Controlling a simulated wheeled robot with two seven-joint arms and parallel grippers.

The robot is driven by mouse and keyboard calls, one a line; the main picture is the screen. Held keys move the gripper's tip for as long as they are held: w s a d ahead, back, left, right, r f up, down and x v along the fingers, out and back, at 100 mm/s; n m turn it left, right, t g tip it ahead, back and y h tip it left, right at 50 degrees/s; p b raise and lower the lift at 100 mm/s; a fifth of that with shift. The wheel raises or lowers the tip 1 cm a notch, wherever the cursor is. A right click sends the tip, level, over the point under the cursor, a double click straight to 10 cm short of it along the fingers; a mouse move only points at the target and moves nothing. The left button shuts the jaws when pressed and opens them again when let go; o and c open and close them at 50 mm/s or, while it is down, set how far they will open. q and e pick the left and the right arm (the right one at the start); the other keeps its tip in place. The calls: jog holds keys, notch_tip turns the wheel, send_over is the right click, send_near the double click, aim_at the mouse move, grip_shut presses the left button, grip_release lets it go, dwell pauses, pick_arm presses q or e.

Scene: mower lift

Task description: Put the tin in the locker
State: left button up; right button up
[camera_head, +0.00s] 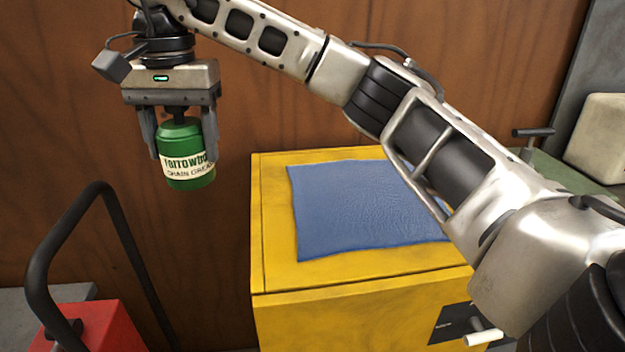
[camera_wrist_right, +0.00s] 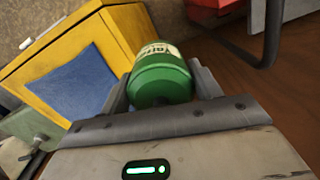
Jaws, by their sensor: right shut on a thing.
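The green tin (camera_head: 188,166) has a cream label that reads as chain grease. My right gripper (camera_head: 181,135) is shut on it and holds it in the air, to the left of the yellow locker (camera_head: 275,275) and above its top level. In the right wrist view the tin (camera_wrist_right: 160,76) sits between the two fingers of the right gripper (camera_wrist_right: 163,92). The locker also shows in that view (camera_wrist_right: 118,38). A blue cloth (camera_head: 360,205) lies flat on the locker's top. A dark label and a pale handle (camera_head: 478,338) show on its front at lower right. My left gripper is not in view.
A red machine (camera_head: 105,325) with a black tube handle (camera_head: 45,250) stands at lower left. A brown wooden wall (camera_head: 290,110) is behind. A green surface (camera_head: 555,172) with a black T-handle (camera_head: 532,133) and a pale block (camera_head: 600,135) are at right.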

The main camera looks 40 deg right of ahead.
jog(key=d+f, duration=0.4)
jog(key=s+d+f, duration=0.1)
jog(key=d+f, duration=0.7)
jog(key=d, duration=0.1)
jog(key=shift+s+d+f, duration=0.1)
jog(key=shift+s+f, duration=0.15)
jog(key=shift+s, duration=0.15)
